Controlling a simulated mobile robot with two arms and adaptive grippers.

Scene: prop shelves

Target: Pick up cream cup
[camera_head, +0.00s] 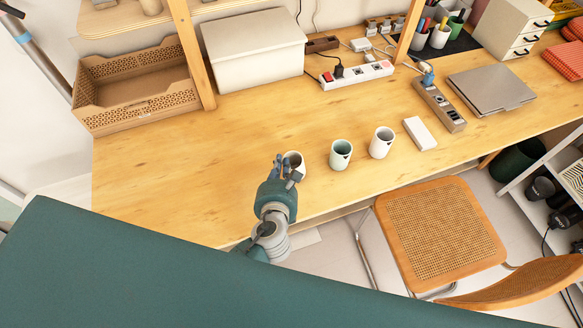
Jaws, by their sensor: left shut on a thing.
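Three small cups stand in a row near the front edge of the wooden desk. The leftmost, a pale cream cup (299,160) with a darker inside, is at my left gripper (287,168). The gripper is shut on this cup's near left side, and its fingers hide part of the cup. I cannot tell whether the cup is lifted off the desk. To its right stand a cup with a mint-green inside (341,156) and a white cup (381,143), both upright and apart from the gripper. My right gripper is not in view.
The wooden desk (160,185) is bare to the left of the cups. A white box (430,133), a power strip (440,105) and a laptop (490,88) lie to the right. A lidded bin (255,50) and tray (135,85) stand behind. A chair (440,230) stands in front.

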